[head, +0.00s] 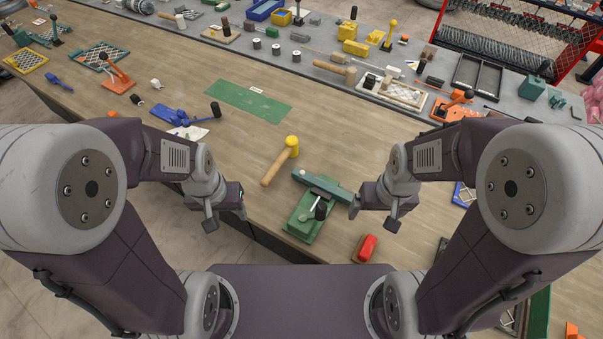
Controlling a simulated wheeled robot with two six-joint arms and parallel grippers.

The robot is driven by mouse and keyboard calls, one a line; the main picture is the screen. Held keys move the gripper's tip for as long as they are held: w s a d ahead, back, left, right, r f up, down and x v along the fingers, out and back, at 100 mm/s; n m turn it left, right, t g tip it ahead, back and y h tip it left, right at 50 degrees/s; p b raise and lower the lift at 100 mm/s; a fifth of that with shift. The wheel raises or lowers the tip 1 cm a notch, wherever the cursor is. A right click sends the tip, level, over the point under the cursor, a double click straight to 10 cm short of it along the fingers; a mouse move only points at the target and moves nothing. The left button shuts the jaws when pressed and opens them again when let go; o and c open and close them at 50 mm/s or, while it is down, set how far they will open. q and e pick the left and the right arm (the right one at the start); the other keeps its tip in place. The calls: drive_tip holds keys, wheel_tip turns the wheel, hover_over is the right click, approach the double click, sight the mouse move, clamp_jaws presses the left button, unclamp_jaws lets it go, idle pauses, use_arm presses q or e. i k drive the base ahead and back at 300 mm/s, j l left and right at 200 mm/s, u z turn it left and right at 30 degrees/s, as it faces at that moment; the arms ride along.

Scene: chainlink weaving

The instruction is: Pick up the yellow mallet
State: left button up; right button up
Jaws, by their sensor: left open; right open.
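The yellow mallet (282,159) lies on the wooden bench, with a yellow head at the upper right and a wooden handle slanting to the lower left. My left gripper (227,219) is open and empty, to the left of the mallet and below it in the view, near the bench's front edge. My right gripper (374,220) is open and empty, to the right of the mallet, beyond a green tool. Neither gripper touches the mallet. Nothing covers the mallet.
A green clamp-like tool (313,208) stands just right of the mallet. A red block (367,248) lies near the front edge. A green mat (248,99) and a blue tool (184,115) lie further back. Bare wood surrounds the mallet's left side. A crowded grey shelf runs behind.

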sight(291, 149)
drive_tip(key=i+j+z, duration=0.1)
drive_tip(key=j+z, duration=0.55)
drive_tip(key=z, duration=0.15)
drive_tip(key=j+z, duration=0.65)
drive_tip(key=z, duration=0.2)
drive_tip(key=k+j+z, duration=0.15)
drive_tip(key=j+z, duration=0.25)
drive_tip(key=l, duration=0.1)
